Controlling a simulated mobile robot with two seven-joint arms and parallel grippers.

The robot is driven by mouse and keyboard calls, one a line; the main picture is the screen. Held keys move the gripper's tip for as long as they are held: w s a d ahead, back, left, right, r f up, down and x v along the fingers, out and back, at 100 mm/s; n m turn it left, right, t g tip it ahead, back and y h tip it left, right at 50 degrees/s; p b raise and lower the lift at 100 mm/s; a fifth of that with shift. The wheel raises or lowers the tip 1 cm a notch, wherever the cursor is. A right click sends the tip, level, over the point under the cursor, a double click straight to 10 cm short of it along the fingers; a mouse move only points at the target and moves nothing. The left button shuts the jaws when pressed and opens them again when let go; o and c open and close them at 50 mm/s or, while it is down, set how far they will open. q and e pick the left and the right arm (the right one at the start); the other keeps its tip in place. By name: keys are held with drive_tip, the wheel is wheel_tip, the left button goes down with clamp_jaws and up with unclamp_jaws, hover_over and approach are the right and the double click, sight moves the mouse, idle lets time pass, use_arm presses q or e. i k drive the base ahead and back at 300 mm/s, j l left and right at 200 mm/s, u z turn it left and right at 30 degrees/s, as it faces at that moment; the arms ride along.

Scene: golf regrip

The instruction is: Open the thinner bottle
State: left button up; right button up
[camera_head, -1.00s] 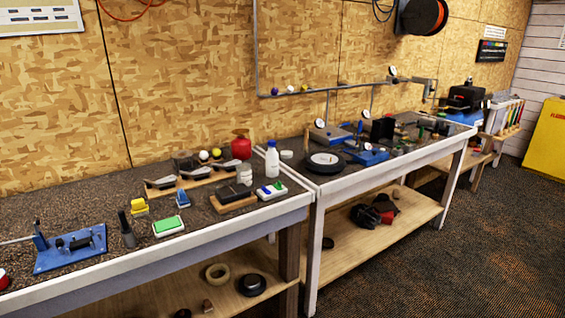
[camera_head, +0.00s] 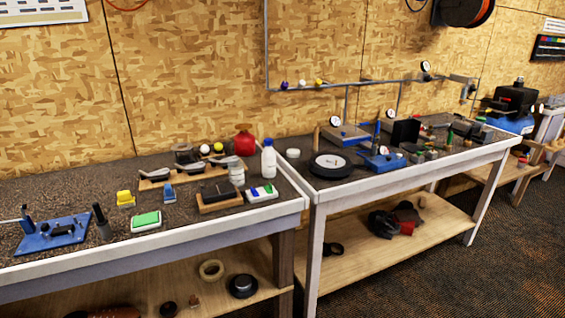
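A white bottle with a blue cap (camera_head: 268,160) stands upright at the back right of the left workbench, its cap on. A red rounded container (camera_head: 243,144) stands just left of it, further back. No label is readable on either, so I cannot tell by writing which one is the thinner. A small white jar (camera_head: 237,175) stands in front of the red container. Neither of my grippers is in view.
The left bench (camera_head: 307,198) also holds club heads on a wooden block (camera_head: 155,184), a dark block on wood (camera_head: 220,203), a green-topped pad (camera_head: 146,219) and a blue vise (camera_head: 50,238). The right bench (camera_head: 385,183) carries gauges and tools. Patterned floor lies in front.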

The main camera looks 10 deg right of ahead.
sight(268, 157)
drive_tip(key=i+l, duration=0.1)
drive_tip(key=l, duration=0.75)
drive_tip(key=i+l, duration=0.15)
drive_tip(key=l, duration=0.25)
